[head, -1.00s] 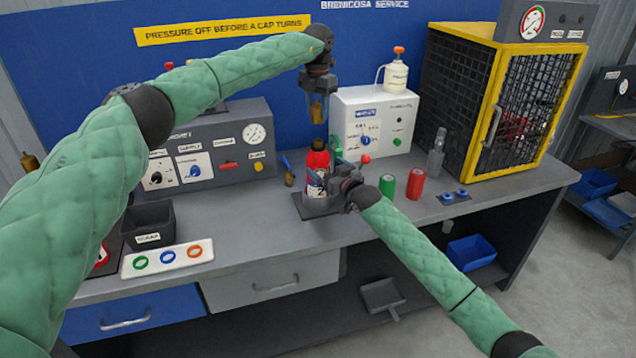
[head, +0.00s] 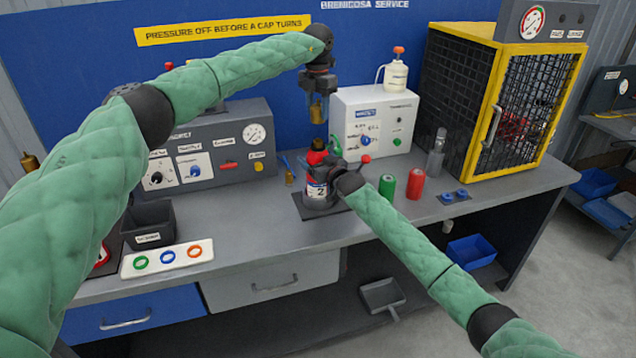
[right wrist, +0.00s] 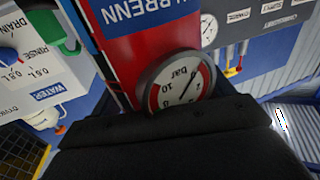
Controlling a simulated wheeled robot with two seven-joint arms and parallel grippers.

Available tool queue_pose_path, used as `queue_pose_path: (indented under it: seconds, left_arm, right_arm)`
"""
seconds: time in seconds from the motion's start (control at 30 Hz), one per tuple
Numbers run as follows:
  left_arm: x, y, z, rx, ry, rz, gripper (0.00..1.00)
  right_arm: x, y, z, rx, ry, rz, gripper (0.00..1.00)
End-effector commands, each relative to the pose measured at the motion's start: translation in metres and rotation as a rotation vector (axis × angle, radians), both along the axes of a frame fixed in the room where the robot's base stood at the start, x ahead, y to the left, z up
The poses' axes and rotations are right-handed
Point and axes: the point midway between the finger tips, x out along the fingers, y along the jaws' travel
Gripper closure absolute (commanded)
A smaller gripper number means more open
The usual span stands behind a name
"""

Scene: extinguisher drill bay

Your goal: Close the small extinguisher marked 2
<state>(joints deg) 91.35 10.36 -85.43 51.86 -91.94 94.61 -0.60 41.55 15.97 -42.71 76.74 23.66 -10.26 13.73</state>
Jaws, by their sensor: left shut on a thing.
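The small extinguisher marked 2 (head: 317,190) stands upright in a dark holder on the bench. It has a red upper body, a black top and a white label. In the right wrist view its red body (right wrist: 150,45) fills the upper middle, with a round pressure gauge (right wrist: 177,84) on it. My left gripper (head: 318,98) points down above the extinguisher, shut on a brass-coloured part (head: 317,112). The part is clear of the extinguisher's top.
A grey control panel (head: 235,165) stands behind left, and a white rinse unit (head: 375,112) behind right. Green (head: 387,187) and red (head: 415,184) cylinders stand right of the extinguisher. A yellow-framed mesh cage (head: 510,110) fills the right end.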

Motion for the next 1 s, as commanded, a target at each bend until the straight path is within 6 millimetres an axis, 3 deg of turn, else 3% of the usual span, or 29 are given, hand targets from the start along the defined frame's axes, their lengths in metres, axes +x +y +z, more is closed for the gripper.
queue_pose_path:
  seconds: [0.03, 0.23, 0.27, 0.47, 0.77, 1.0]
  left_arm:
    - [0.0, 0.0, 0.0, 0.0, 0.0, 0.0, 0.88]
    - [0.0, 0.0, 0.0, 0.0, 0.0, 0.0, 0.88]
    - [0.0, 0.0, 0.0, 0.0, 0.0, 0.0, 0.88]
    - [0.0, 0.0, -0.011, 0.001, 0.001, 0.0, 0.88]
    - [-0.001, 0.0, -0.045, 0.0, 0.0, 0.0, 0.88]
    - [-0.001, 0.0, -0.048, 0.0, -0.001, 0.0, 0.88]
  right_arm:
    - [0.0, 0.0, 0.0, 0.0, 0.0, 0.0, 0.3]
    - [0.0, 0.0, 0.0, 0.0, 0.0, 0.0, 0.69]
    - [0.0, 0.0, 0.0, 0.0, 0.0, 0.0, 0.71]
    - [0.0, 0.0, 0.0, 0.0, 0.0, 0.0, 0.71]
    - [0.0, 0.0, 0.0, -0.001, 0.001, -0.001, 0.71]
    - [0.0, -0.001, 0.0, -0.001, 0.001, -0.001, 0.71]
